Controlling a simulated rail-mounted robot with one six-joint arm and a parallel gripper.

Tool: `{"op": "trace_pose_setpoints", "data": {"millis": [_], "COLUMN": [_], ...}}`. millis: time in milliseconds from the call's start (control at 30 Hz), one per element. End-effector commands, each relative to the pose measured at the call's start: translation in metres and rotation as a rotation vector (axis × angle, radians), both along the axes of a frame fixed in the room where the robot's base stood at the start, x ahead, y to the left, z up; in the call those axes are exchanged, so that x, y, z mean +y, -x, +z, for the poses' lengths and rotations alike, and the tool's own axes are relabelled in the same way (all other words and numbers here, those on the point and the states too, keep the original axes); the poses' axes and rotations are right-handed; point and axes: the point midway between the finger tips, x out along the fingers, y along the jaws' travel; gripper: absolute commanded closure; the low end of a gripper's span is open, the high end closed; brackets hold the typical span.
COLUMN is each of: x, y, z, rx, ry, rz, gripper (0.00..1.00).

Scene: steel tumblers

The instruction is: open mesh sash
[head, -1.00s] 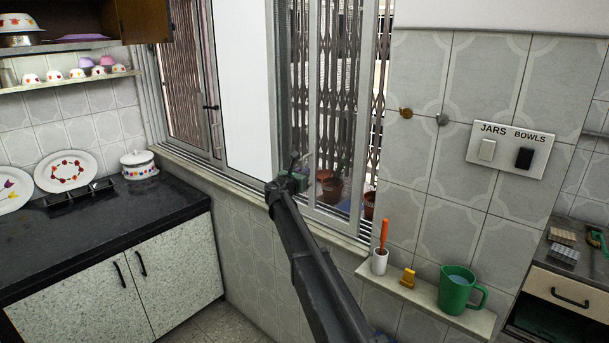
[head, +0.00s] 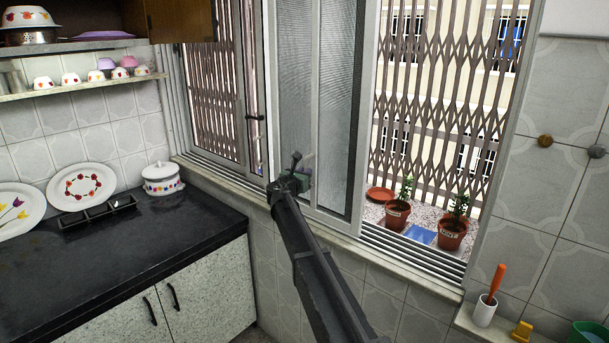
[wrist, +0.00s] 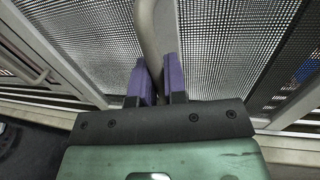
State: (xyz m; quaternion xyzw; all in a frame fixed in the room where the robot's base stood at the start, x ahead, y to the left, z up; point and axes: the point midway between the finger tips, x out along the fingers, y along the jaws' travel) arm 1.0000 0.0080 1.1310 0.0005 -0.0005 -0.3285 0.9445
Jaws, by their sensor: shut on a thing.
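The mesh sash (head: 340,100) is a grey-framed panel with fine mesh. It stands left of a wide open gap in the window. My gripper (head: 303,180) is at its lower part in the head view. In the wrist view, the two purple fingers of my gripper (wrist: 158,68) are closed around a beige-grey upright bar (wrist: 151,28), which looks like the sash handle. Mesh (wrist: 234,45) shows behind it on both sides. The grip in the head view is small and partly hidden by my arm.
Potted plants (head: 397,215) stand outside beyond the gap, before a folding grille (head: 440,100). The sill tracks (head: 412,250) are bare at right. A dark counter (head: 120,255) with a white pot (head: 161,180) lies left. A cup with an orange-handled tool (head: 484,311) stands lower right.

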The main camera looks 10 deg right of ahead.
Motion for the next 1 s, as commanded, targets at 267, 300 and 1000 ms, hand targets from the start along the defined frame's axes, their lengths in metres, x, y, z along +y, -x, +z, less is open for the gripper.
{"op": "trace_pose_setpoints", "data": {"millis": [267,300,1000], "x": [0.000,0.000,0.008], "y": [0.000,0.000,0.011], "z": [-0.001,-0.001,0.000], "rx": [0.001,0.001,0.001], "ry": [-0.001,-0.001,-0.001], "rz": [0.000,0.000,0.000], "gripper": [1.00,1.00,0.64]}}
